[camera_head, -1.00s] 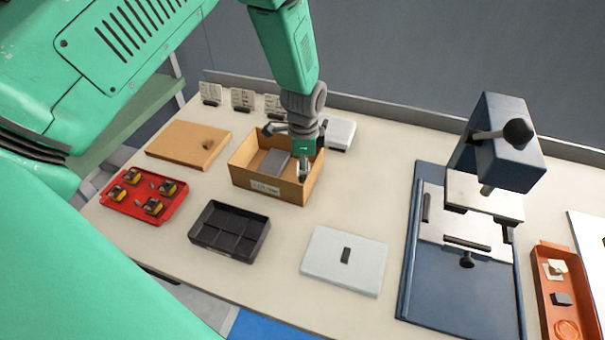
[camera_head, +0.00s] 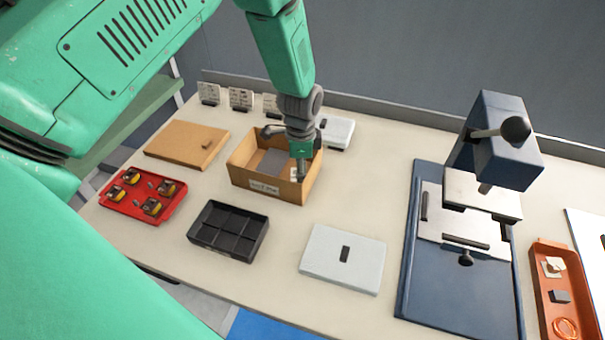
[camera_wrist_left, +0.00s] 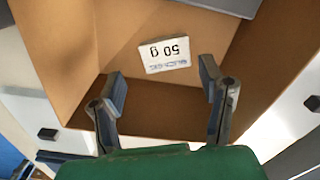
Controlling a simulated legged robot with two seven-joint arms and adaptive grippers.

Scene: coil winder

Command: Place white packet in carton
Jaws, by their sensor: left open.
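The white packet (camera_wrist_left: 165,52), printed "50 g", lies flat on the floor of the brown carton (camera_wrist_left: 52,45) in the left wrist view. In the head view a small white patch of it (camera_head: 294,174) shows inside the carton (camera_head: 249,183), partly hidden by my gripper. My left gripper (camera_head: 287,153) is over the right part of the carton. In the left wrist view its two fingers (camera_wrist_left: 166,98) are spread wide with nothing between them, and the packet is beyond the fingertips, apart from them. My right gripper is in neither view.
A flat grey piece (camera_head: 273,162) also lies in the carton. Around it stand a wooden board (camera_head: 187,143), a red tray (camera_head: 142,203), a black divided tray (camera_head: 228,231), a pale lidded box (camera_head: 343,259), a blue press (camera_head: 499,150) and an orange tray (camera_head: 565,299).

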